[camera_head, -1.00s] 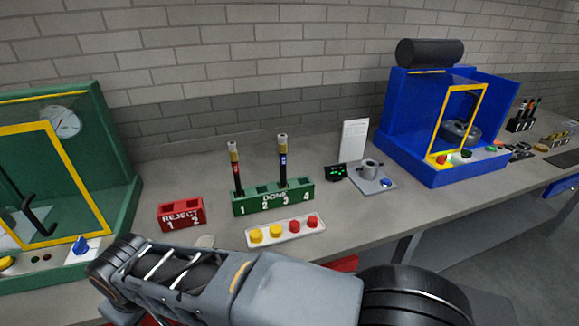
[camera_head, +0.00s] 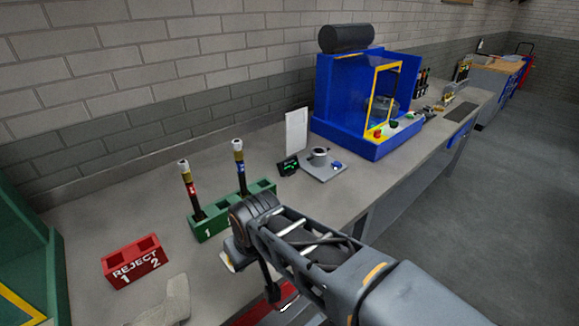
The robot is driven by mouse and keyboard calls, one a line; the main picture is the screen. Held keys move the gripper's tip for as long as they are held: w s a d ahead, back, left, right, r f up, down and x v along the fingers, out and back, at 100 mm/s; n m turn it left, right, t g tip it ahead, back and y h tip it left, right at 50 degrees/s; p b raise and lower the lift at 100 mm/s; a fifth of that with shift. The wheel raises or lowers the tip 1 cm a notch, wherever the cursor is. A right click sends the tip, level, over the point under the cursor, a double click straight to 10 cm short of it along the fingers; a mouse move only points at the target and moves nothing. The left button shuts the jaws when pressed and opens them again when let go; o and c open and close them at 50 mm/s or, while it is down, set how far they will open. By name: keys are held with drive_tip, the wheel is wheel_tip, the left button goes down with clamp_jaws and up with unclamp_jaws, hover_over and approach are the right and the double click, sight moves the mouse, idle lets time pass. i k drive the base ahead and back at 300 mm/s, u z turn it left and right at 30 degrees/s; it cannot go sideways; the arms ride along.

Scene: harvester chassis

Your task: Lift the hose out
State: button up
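Two black hoses with pale tips stand upright in the green DONE rack (camera_head: 207,230). One hose (camera_head: 190,188) has a red band and stands in slot 1. The other hose (camera_head: 240,165) has a blue band and stands further right in the rack. The end of my arm, with my gripper (camera_head: 252,272), hangs down at the bench's front side, apart from both hoses. The fingers are dark and partly hidden, so I cannot see whether they are open.
A red REJECT rack (camera_head: 133,261) with two empty slots stands at left, near a grey cloth-like piece (camera_head: 168,303). A grey fixture (camera_head: 322,165) and small display (camera_head: 287,166) sit behind my arm. A blue cabinet (camera_head: 345,110) stands further back; a black rack (camera_head: 422,85) lies beyond it.

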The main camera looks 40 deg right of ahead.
sight(237, 144)
drive_tip(key=z, duration=0.1)
drive_tip(key=k, duration=0.15)
drive_tip(key=z, duration=0.25)
drive_tip(key=i, duration=0.35)
drive_tip(key=k, duration=0.5)
drive_tip(key=u, duration=3.55)
drive_tip(key=k, duration=1)
drive_tip(key=z, duration=1.25)
drive_tip(key=i, duration=0.5)
